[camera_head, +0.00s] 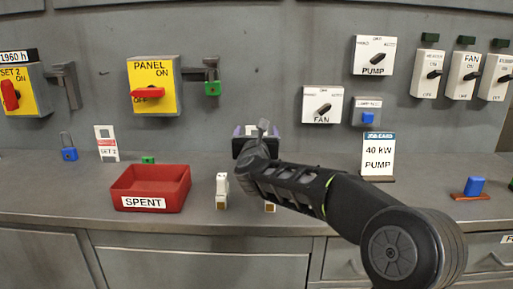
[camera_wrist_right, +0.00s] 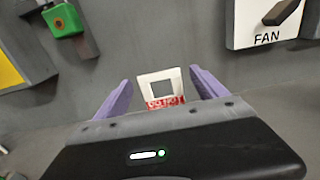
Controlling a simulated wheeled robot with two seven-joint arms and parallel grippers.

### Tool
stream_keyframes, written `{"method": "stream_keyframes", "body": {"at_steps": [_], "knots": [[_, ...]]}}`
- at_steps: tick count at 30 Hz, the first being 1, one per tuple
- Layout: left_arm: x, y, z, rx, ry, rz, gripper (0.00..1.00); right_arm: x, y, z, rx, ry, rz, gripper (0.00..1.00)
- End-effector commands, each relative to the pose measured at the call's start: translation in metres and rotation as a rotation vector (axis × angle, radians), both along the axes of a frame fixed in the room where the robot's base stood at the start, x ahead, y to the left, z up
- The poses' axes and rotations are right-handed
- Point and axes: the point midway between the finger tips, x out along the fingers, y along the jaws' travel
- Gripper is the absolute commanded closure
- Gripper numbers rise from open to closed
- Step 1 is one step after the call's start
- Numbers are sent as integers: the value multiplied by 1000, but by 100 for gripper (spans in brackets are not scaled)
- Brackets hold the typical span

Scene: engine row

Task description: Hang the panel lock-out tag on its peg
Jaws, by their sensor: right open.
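A white tag with a square window and a red label stands between my right gripper's purple fingers (camera_wrist_right: 160,80); the tag (camera_wrist_right: 164,88) shows in the wrist view. Its lettering is too blurred to read. My right gripper (camera_head: 252,131) is open at the back of the bench in the head view, which mostly hides this tag. The yellow PANEL switch (camera_head: 165,78) with a red handle is on the wall, up and left. A green padlock (camera_head: 212,89) hangs on the hasp beside it. A small dark spot (camera_head: 257,70) right of the hasp may be a peg. My left gripper is out of view.
A red SPENT bin (camera_head: 150,202) stands left of my arm. A SET 2 tag (camera_head: 107,150) and blue padlock (camera_head: 69,154) are farther left. A white fuse-like piece (camera_head: 222,188) and the job card (camera_head: 378,155) flank my arm. The FAN switch (camera_head: 321,105) is on the wall.

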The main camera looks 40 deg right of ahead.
Motion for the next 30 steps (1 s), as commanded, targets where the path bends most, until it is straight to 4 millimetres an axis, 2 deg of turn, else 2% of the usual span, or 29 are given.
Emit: {"method": "stream_keyframes", "body": {"at_steps": [2, 30], "knots": [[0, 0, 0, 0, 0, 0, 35, 0, 0, 0, 0, 0, 0, 18], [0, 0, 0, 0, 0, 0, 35, 0, 0, 0, 0, 0, 0, 95]]}}
